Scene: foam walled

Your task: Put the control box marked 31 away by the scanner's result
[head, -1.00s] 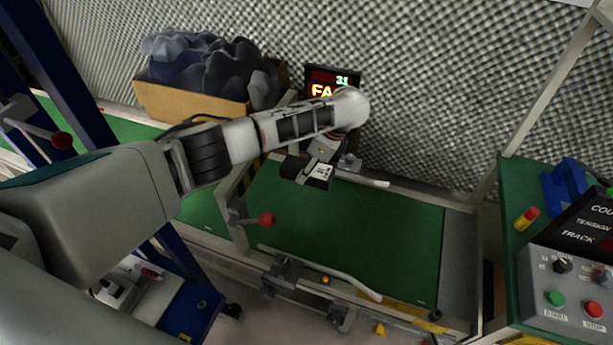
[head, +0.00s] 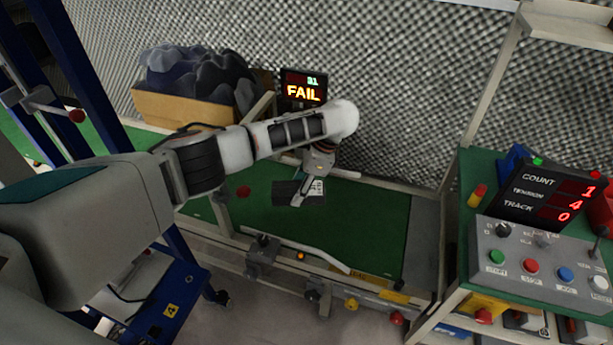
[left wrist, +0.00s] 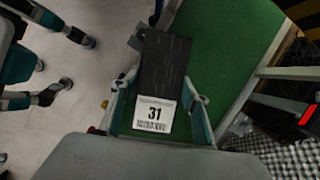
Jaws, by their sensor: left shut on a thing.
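The control box (head: 285,193) is dark, with a white label on one end. In the left wrist view the box (left wrist: 163,62) fills the middle and its label reads 31. My left gripper (head: 311,190) is shut on the labelled end, with one finger along each side in the left wrist view (left wrist: 156,112). The box is over the green belt surface (head: 370,222); I cannot tell how high. The scanner's display (head: 303,87) behind shows 31 in green and FAIL in yellow. My right gripper is in neither view.
A cardboard bin (head: 180,107) with dark wavy foam stands at the back left. A control panel (head: 535,258) with buttons and a count display is on the right. A white rail (head: 300,246) edges the belt in front. The belt's right part is clear.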

